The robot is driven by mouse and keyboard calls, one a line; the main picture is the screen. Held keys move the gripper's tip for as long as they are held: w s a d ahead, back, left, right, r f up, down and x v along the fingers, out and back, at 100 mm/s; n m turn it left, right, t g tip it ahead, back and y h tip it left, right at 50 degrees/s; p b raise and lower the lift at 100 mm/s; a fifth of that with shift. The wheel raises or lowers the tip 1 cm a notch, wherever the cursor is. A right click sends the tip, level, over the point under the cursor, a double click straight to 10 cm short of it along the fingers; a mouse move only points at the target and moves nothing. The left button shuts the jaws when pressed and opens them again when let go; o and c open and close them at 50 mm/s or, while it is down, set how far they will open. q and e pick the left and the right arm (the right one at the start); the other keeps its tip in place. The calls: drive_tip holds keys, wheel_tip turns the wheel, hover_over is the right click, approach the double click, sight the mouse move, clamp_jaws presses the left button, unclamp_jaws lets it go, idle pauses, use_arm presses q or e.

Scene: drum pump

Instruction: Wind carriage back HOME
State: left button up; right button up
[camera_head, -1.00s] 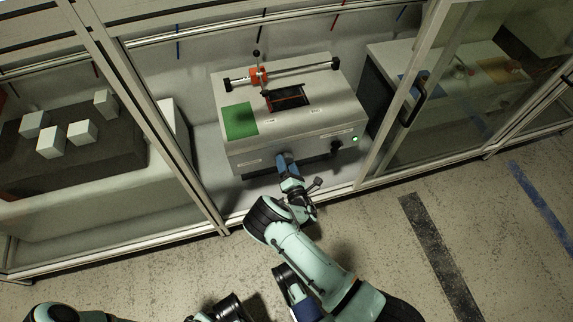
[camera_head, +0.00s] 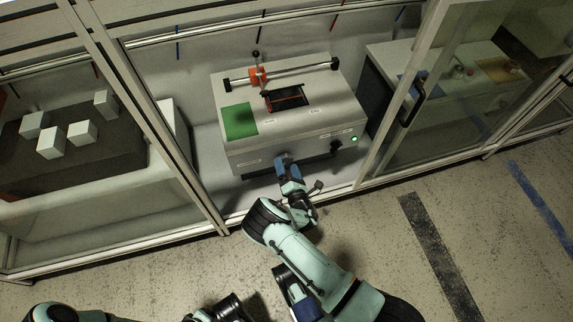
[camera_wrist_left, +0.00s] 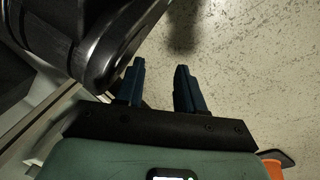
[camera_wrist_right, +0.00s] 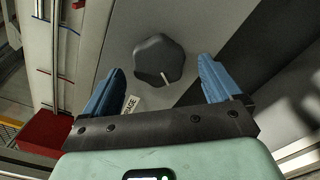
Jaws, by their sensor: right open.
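The pump machine (camera_head: 232,88) is a pale box inside the enclosure. An orange carriage (camera_head: 259,76) sits on the rail along its top, toward the left end. My right gripper (camera_head: 283,161) is at the machine's front face. In the right wrist view, a dark lobed knob (camera_wrist_right: 158,60) with a pale pointer line lies ahead between my right fingers, which are open and apart from it. A partly hidden label (camera_wrist_right: 130,105) is beside the left finger. My left gripper (camera_wrist_left: 160,75) is open and empty over the floor.
A green pad (camera_head: 240,121) and a dark framed opening (camera_head: 286,103) are on top. Enclosure posts (camera_head: 190,170) stand on both sides. White blocks (camera_head: 82,132) lie at left.

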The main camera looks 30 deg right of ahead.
use_arm(q)
drive_tip(key=w+d+r+t+p, duration=0.1)
drive_tip(key=w+r+p, duration=0.1)
drive_tip(key=r, duration=0.3)
drive_tip(key=shift+w+d+t+p, duration=0.15)
drive_tip(key=shift+w+t+p, duration=0.15)
drive_tip(key=shift+w, duration=0.5)
use_arm(e)
drive_tip(key=v, duration=1.2)
